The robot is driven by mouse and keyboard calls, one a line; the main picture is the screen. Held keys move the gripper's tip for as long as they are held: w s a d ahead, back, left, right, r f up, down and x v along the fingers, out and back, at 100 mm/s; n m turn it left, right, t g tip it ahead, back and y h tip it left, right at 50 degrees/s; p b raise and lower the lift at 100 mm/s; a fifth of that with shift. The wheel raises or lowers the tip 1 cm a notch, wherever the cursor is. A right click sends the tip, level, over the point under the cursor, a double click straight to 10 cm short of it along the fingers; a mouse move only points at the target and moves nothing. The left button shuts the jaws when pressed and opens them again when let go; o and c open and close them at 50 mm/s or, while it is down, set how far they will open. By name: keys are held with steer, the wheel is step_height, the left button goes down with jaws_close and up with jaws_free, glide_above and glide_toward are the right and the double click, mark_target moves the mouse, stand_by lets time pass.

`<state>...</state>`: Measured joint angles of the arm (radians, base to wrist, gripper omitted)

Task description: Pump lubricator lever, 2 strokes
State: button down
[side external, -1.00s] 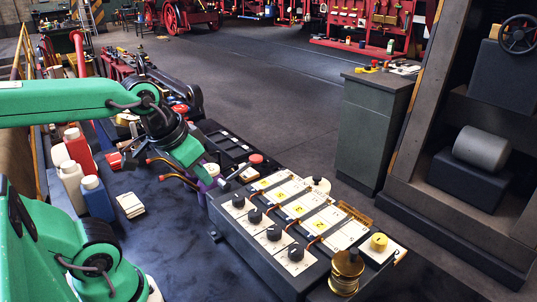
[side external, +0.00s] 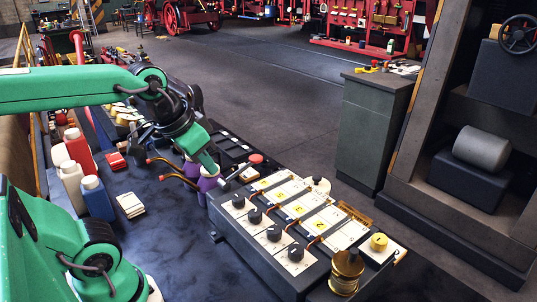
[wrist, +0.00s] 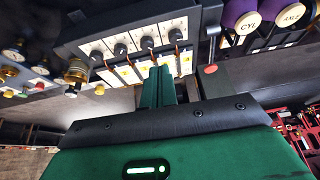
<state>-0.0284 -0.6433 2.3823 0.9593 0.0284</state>
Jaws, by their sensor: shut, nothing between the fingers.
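The lubricator is a long dark grey box (side external: 262,262) with a row of black knobs and numbered cream plates on top. It also shows upside down at the top of the wrist view (wrist: 85,43). A pale metal lever (side external: 236,173) sticks out near its far end. A red knob (side external: 256,158) shows close by; a red knob also shows in the wrist view (wrist: 210,69). My gripper (side external: 214,172) is shut and empty, pointing down beside the lever. Its green fingers lie together in the wrist view (wrist: 158,74). I cannot tell whether they touch the lever.
Purple oil cans (side external: 207,184) with copper spouts stand just left of the lubricator; their labels read CYL (wrist: 247,22) and AXLE (wrist: 292,14). White, red and blue bottles (side external: 97,198) stand farther left. A brass cup (side external: 346,272) stands at the near end. The bench front is clear.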

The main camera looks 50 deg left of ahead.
steer(key=w+a+r+g, duration=0.1)
steer(key=w+a+r, duration=0.15)
steer(key=w, duration=0.25)
steer(key=w+a+r+g, duration=0.1)
steer(key=w+a+r, duration=0.15)
steer(key=w, duration=0.25)
steer(key=g, duration=0.3)
glide_above(260, 156)
steer(key=s, duration=0.1)
steer(key=shift+a+f, duration=0.15)
steer(key=shift+f, duration=0.55)
steer(key=shift+s, duration=0.1)
step_height(260, 156, down, 14)
steer(key=shift+f, duration=0.1)
stand_by(0.6)
steer(key=shift+w+f+g+h, duration=0.15)
steer(key=shift+w+f+g, duration=0.2)
steer(key=shift+f+g, duration=0.3)
steer(key=shift+w+f+g+h, duration=0.15)
steer(key=shift+w+f+g, duration=0.2)
steer(key=shift+f+g, duration=0.3)
steer(key=shift+w+f, duration=0.15)
steer(key=shift+f, duration=0.5)
steer(key=shift+w+f, duration=0.15)
steer(key=shift+f, duration=0.45)
